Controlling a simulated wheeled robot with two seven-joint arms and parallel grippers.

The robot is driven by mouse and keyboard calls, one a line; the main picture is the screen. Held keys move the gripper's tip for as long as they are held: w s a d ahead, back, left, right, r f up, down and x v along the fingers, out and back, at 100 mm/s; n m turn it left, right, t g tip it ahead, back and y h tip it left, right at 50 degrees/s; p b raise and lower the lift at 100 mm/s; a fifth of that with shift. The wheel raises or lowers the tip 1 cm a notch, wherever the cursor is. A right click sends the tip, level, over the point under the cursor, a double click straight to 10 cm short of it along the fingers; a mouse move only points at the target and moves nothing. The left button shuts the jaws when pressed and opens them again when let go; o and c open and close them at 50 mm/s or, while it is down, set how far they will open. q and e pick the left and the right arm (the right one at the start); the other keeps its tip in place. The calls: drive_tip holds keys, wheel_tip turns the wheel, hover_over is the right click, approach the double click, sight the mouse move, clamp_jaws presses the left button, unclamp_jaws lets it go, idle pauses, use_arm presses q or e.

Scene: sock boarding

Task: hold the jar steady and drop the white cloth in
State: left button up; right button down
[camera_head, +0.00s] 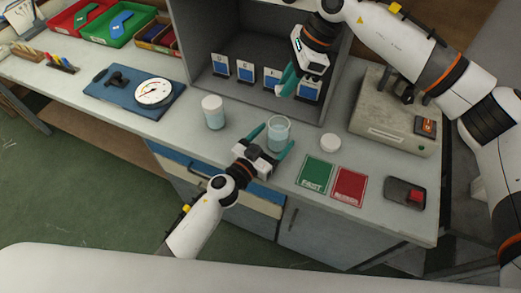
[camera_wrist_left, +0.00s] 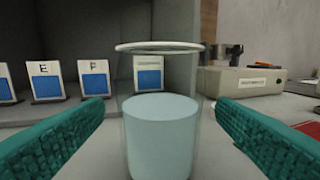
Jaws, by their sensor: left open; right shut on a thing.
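The open clear jar (camera_head: 278,134) stands upright on the bench, part filled with pale blue liquid. It also shows in the left wrist view (camera_wrist_left: 160,140), its rim empty. My left gripper (camera_head: 271,141) is open, with one teal finger on each side of the jar and gaps visible in the wrist view. My right gripper (camera_head: 287,80) is above and behind the jar, in front of the cabinet opening.
A white-lidded jar (camera_head: 212,113) stands left of the open jar. A loose white lid (camera_head: 330,143) lies to its right, near the green card (camera_head: 315,173) and red card (camera_head: 349,186). A grey machine (camera_head: 395,112) stands at right. Labelled blue cards (camera_head: 245,71) stand behind.

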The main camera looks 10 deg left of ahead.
use_arm(q)
drive_tip(key=shift+x, duration=2.15)
drive_tip(key=c, duration=1.2)
drive_tip(key=shift+o, duration=0.2)
use_arm(e)
wheel_tip(320, 180, down, 8)
drive_tip(key=shift+f, duration=0.25)
drive_tip(key=c, duration=1.2)
unclamp_jaws()
